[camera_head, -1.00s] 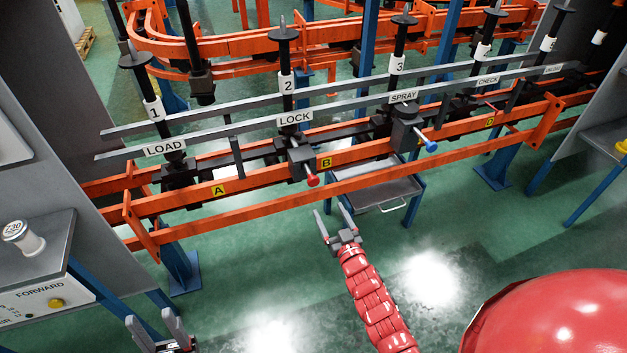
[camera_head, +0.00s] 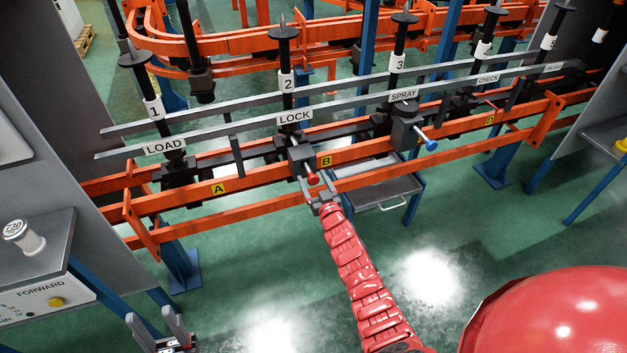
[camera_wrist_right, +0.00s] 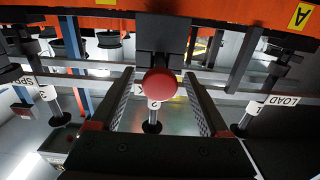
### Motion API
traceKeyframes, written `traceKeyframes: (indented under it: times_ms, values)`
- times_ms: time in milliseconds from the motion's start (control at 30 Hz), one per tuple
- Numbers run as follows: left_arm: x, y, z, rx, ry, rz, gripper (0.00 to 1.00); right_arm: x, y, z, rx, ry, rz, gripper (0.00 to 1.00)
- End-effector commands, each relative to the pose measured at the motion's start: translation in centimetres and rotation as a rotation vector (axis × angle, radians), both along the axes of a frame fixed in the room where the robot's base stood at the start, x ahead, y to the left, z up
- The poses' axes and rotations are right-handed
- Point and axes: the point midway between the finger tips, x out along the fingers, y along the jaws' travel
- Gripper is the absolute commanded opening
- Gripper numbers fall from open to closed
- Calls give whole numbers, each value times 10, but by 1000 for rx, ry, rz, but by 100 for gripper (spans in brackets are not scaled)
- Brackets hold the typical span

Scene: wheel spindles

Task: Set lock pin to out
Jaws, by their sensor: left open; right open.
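The lock pin has a red round knob (camera_head: 313,178) that sticks out from a dark block (camera_head: 301,158) on the orange rail, below the LOCK label. My right gripper (camera_head: 316,188) is at the knob with its jaws open. In the right wrist view the red knob (camera_wrist_right: 159,85) lies between the two open fingers, with a gap to each side. The dark block (camera_wrist_right: 163,38) is behind it there. My left gripper (camera_head: 161,330) is open and empty at the bottom left, far from the pin.
A second pin with a blue knob (camera_head: 431,145) is to the right, below SPRAY. Orange rails (camera_head: 250,204) run across in front of the spindles. A grey tray cart (camera_head: 385,190) stands below. A control box (camera_head: 40,285) is at the left.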

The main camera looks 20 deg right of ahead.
Motion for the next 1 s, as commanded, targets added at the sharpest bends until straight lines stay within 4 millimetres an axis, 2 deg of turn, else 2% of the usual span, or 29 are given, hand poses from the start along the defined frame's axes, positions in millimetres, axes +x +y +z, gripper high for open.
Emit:
traceKeyframes:
  times_ms: [200, 233, 600, 667, 1000]
  values:
    - [0, 0, 0, 0, 0, 0, 50, 0, 0, 0, 0, 1, 0, 79]
    - [0, 0, 0, 0, 0, 0, 50, 0, 0, 0, 0, 1, 0, 75]
    - [0, 0, 0, 0, 0, 0, 50, 0, 0, 0, 0, 1, -1, 8]
    - [0, 0, 0, 0, 0, 0, 50, 0, 0, 0, 0, 1, -1, 0]
    - [0, 0, 0, 0, 0, 0, 50, 0, 0, 0, 0, 1, -1, 0]
